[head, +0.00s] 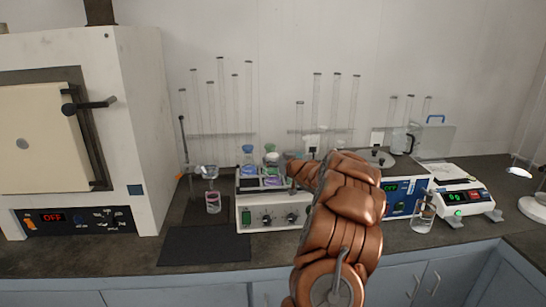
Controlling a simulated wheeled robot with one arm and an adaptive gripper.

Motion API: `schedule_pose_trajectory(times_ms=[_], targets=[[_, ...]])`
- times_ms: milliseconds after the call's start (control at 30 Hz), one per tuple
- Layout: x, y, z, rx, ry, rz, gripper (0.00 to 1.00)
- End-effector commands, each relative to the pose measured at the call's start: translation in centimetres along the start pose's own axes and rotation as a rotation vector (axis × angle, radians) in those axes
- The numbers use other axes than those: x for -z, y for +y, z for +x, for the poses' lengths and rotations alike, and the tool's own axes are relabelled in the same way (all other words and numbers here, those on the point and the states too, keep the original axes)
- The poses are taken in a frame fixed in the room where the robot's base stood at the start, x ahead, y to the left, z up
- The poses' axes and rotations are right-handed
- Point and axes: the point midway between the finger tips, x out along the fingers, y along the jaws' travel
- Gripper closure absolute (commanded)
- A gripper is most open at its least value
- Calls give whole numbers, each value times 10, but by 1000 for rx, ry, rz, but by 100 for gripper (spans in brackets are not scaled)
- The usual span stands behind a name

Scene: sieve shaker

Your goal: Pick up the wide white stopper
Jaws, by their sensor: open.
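I cannot pick out the wide white stopper for sure in the head view. A pale, whitish piece (271,157) shows at the flask with the green top, on the white device (262,213), but it is too small to identify. My copper-coloured arm reaches in from the bottom right over the bench. My gripper (293,178) is at its far end, just right of the flasks and above the device's right part. It is open, and its fingers are mostly hidden by the arm. I see nothing held in it.
A blue-topped flask (248,163) stands left of the green-topped one. A beaker with pink liquid (213,202) stands left of the device. A furnace (95,130) fills the left. A balance (466,202) and a glass beaker (423,217) stand right. A dark mat (204,247) lies clear in front.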

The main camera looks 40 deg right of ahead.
Motion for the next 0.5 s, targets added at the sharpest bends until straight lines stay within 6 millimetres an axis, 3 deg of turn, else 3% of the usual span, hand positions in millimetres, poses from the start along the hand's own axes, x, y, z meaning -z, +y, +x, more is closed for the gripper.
schedule_pose_trajectory(times_ms=[233,500], targets=[[2,0,25,0,0,-2,23],[1,1,30,0,0,-1,23]])
